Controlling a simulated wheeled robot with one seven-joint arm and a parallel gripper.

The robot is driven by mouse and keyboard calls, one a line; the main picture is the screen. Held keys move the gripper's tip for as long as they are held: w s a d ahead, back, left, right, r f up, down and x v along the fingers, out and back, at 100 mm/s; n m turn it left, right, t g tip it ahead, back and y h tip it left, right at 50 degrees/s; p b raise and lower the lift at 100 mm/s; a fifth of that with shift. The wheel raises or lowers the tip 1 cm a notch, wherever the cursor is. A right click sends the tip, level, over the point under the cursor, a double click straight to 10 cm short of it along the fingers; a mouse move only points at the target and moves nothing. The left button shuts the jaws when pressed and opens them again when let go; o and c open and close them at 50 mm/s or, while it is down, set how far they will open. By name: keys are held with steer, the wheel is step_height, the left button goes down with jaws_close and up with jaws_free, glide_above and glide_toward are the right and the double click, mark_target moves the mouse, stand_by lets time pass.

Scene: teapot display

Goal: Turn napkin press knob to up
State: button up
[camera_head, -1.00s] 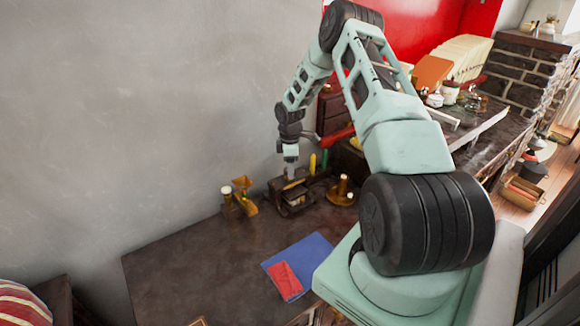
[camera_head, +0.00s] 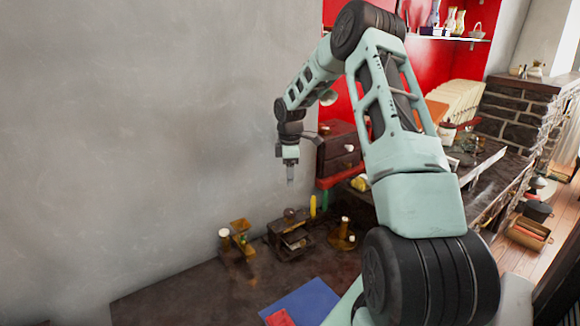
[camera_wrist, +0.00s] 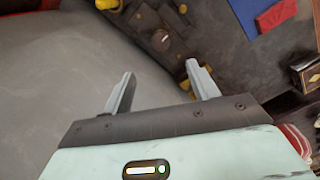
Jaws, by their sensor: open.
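The napkin press (camera_head: 287,243) is a small dark box-like device with brass-coloured parts, standing on the dark table near the grey wall. What looks like its dark round knob (camera_head: 290,213) is on top; which way it is turned is too small to tell. My gripper (camera_head: 291,182) hangs above the press, apart from it and pointing down. In the wrist view my gripper (camera_wrist: 160,76) has its two fingers spread with nothing between them. The press seems to show there as a dark shape with a round knob (camera_wrist: 161,40) beyond the fingertips.
Brass pieces stand left (camera_head: 240,236) and right (camera_head: 343,236) of the press. A dark drawer cabinet (camera_head: 340,147) is behind to the right. A blue cloth (camera_head: 305,302) with a red one (camera_head: 279,319) lies in front. The table's left part is bare.

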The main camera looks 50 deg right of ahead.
steer(key=shift+r, duration=1.8)
